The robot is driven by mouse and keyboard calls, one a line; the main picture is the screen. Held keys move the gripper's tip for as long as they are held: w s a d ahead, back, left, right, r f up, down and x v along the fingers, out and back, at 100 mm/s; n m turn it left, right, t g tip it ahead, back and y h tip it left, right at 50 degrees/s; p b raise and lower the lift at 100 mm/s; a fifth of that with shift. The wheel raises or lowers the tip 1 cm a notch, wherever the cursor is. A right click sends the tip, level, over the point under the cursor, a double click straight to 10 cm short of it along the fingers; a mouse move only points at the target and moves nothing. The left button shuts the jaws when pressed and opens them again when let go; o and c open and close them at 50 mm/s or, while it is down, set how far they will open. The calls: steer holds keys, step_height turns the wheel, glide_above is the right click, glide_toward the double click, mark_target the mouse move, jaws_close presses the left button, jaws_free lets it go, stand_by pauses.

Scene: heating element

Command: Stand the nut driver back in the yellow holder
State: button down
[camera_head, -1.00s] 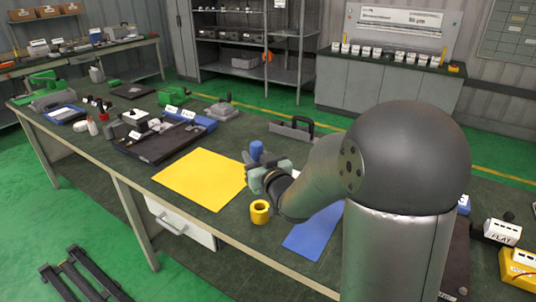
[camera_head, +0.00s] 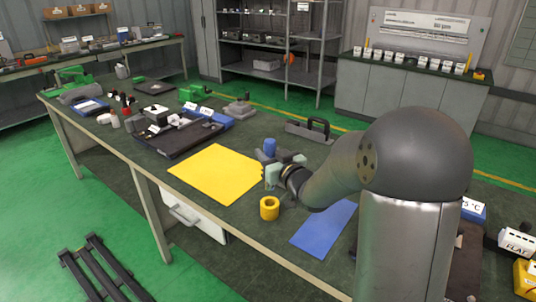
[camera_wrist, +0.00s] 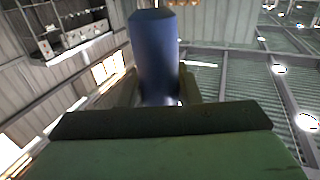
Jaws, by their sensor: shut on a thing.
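The nut driver's blue handle (camera_head: 270,147) stands roughly upright above my gripper (camera_head: 272,161) in the head view. My gripper is shut on the nut driver. The blue handle (camera_wrist: 155,55) also rises in the middle of the wrist view, behind the dark and green gripper body. The nut driver's lower part is hidden by the gripper. The yellow holder (camera_head: 269,208) is a short round cup with an open top. It stands on the bench below and nearer the camera than my gripper, and looks empty. The gripper and holder are apart.
A yellow sheet (camera_head: 215,173) lies left of the holder, and a blue sheet (camera_head: 322,228) lies to its right. A grey toolbox with a handle (camera_head: 308,130) stands behind the gripper. A dark tray (camera_head: 178,139) sits farther left. The bench's front edge is close to the holder.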

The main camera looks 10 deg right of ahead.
steer(key=shift+f+b, duration=1.9)
steer(key=shift+f, duration=0.35)
steer(key=shift+b, duration=0.75)
steer(key=shift+f+b, duration=3.05)
steer(key=shift+b, duration=0.05)
steer(key=c, duration=1)
jaws_free()
steer(key=shift+s, duration=0.1)
steer(key=b+v, duration=0.1)
steer(key=v, duration=1.6)
steer(key=shift+s+b, duration=0.15)
steer(key=shift+b, duration=0.15)
